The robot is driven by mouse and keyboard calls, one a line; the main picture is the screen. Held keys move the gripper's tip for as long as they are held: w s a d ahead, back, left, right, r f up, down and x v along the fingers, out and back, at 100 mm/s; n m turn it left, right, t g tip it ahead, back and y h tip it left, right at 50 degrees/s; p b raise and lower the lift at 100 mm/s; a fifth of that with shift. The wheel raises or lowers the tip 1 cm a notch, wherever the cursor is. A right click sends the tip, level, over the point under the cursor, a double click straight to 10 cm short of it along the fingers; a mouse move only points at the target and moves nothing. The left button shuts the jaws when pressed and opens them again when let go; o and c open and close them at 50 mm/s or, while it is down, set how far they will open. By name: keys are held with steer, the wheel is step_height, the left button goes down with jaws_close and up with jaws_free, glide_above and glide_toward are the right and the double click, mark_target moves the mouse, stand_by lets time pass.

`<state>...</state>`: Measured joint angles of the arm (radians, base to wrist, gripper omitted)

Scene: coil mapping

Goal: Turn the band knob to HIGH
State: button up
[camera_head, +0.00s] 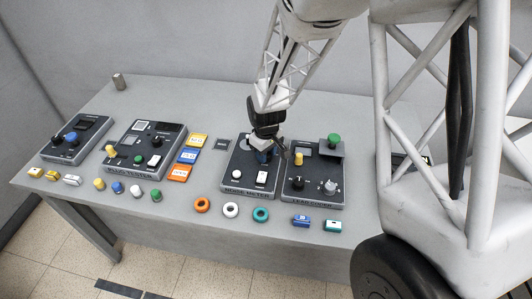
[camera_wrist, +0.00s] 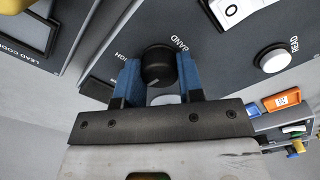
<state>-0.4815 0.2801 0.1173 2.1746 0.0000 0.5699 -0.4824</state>
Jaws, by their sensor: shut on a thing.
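The black round band knob (camera_wrist: 158,64) is in the wrist view, on the dark face of the noise meter. The printed word BAND is upside down beside it, and HIGH lies to its left. My gripper (camera_wrist: 159,76) has its two blue fingers on either side of the knob, shut on it. A faint pale line shows on the knob's face; its exact setting is hard to tell. In the head view my gripper (camera_head: 265,152) reaches down onto the upper right part of the noise meter (camera_head: 233,182) and hides the knob.
The lead coder (camera_head: 311,193) stands close to the right of the noise meter. The plug tester (camera_head: 124,166) is further left, with coloured blocks between. A white READ button (camera_wrist: 273,58) and a rocker switch (camera_wrist: 231,9) share the panel. Coloured rings lie in front.

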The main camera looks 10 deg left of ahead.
steer(key=m, duration=0.6)
steer(key=shift+m, duration=0.4)
stand_by(0.4)
steer(key=o, duration=0.9)
steer(key=shift+r, duration=3.95)
steer(key=shift+d, duration=0.1)
